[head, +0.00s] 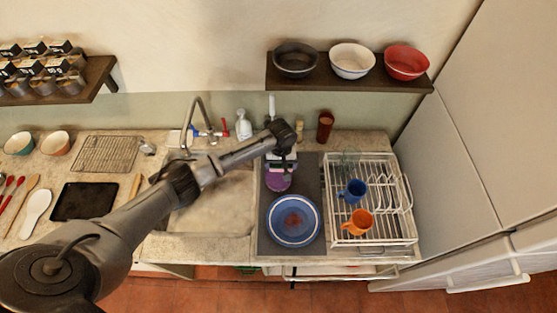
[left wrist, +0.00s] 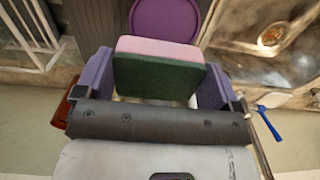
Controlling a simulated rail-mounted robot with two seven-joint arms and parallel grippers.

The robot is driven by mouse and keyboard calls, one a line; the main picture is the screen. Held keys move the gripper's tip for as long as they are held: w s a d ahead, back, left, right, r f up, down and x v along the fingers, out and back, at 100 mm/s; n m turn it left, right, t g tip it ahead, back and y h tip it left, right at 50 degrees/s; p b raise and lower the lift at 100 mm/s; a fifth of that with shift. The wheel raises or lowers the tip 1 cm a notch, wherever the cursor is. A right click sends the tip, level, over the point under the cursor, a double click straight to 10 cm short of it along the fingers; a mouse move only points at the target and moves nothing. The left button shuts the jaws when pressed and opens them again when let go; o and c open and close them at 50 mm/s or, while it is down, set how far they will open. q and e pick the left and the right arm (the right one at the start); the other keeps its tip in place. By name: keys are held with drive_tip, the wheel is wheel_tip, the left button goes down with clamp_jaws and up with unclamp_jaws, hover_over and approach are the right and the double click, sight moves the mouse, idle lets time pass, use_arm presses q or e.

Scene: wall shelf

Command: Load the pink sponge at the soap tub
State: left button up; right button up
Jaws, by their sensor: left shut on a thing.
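My left gripper (head: 281,160) reaches in over the dark counter mat, beside the sink. In the left wrist view its purple fingers (left wrist: 155,72) are shut on the pink sponge (left wrist: 160,50), which has a pink layer and a dark green layer. I cannot tell whether the sponge touches the tub. In the head view the gripper mostly hides the sponge. My right gripper is not in view.
A blue plate (head: 294,220) with a reddish stain lies in front of the tub. A white dish rack (head: 372,237) with blue and orange mugs stands to the right. The sink (head: 222,215) and faucet (head: 200,112) are left. A wall shelf (head: 350,84) with bowls hangs above.

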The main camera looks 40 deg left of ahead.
sight(278, 179)
use_arm(q)
drive_tip(key=shift+s+a+f, duration=0.25)
drive_tip(key=shift+f, duration=0.15)
drive_tip(key=shift+s+a+f, duration=0.1)
drive_tip(key=shift+a+f, duration=0.05)
drive_tip(key=shift+f, duration=0.25)
wheel_tip(278, 179, down, 6)
drive_tip(key=b, duration=0.6)
drive_tip(key=shift+r+b, duration=0.25)
drive_tip(key=shift+b, duration=0.15)
drive_tip(key=shift+f, duration=0.15)
drive_tip(key=shift+f, duration=0.4)
idle(1.2)
drive_tip(key=shift+f+p, duration=0.1)
drive_tip(key=shift+p, duration=0.2)
idle(0.7)
idle(0.5)
